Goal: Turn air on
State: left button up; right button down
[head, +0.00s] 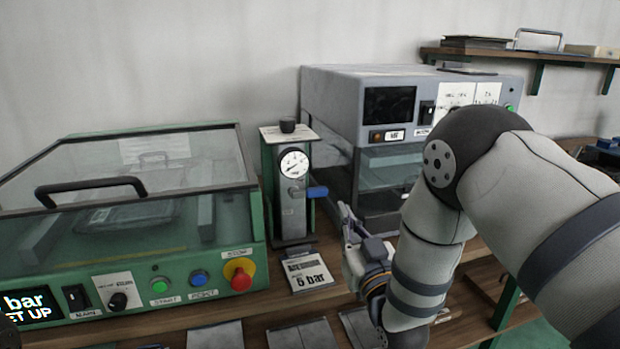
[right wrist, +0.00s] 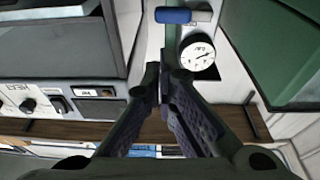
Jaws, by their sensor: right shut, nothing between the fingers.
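The air unit (head: 292,215) is a grey and green upright block with a round white gauge (head: 294,163) and a black knob (head: 287,124) on top. A blue lever handle (head: 317,192) sticks out sideways to the right below the gauge. In the right wrist view the blue handle (right wrist: 173,15) and the gauge (right wrist: 197,55) lie beyond the fingertips. My right gripper (head: 344,208) is shut and empty, just right of the handle and a little lower, apparently apart from it. The fingers also show together in the right wrist view (right wrist: 164,78).
A green machine with a clear lid (head: 150,165) stands left, with buttons and a red emergency stop (head: 240,274). A grey machine (head: 340,100) stands close behind my right arm. A "5 bar" card (head: 309,273) lies before the air unit. Flat plates line the bench front.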

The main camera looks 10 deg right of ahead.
pick_arm(q)
jog(key=shift+d, duration=0.15)
pick_arm(e)
jog(key=r, duration=0.2)
jog(key=w+r+t, duration=0.1)
jog(key=shift+a, duration=0.3)
notch_tip(320, 180, up, 3)
jog(key=b, duration=0.1)
send_over(308, 192)
jog(key=s+d, duration=0.1)
jog(key=d, duration=0.3)
pick_arm(q)
jog(key=shift+s+f+g, duration=0.3)
jog(key=shift+s+f, duration=0.45)
jog(key=shift+f, duration=0.1)
pick_arm(e)
jog(key=f, duration=0.3)
jog(key=shift+s+a+f, duration=0.25)
jog(key=shift+f, duration=0.1)
pick_arm(q)
jog(key=shift+s, duration=0.1)
pick_arm(e)
jog(key=shift+f, duration=0.1)
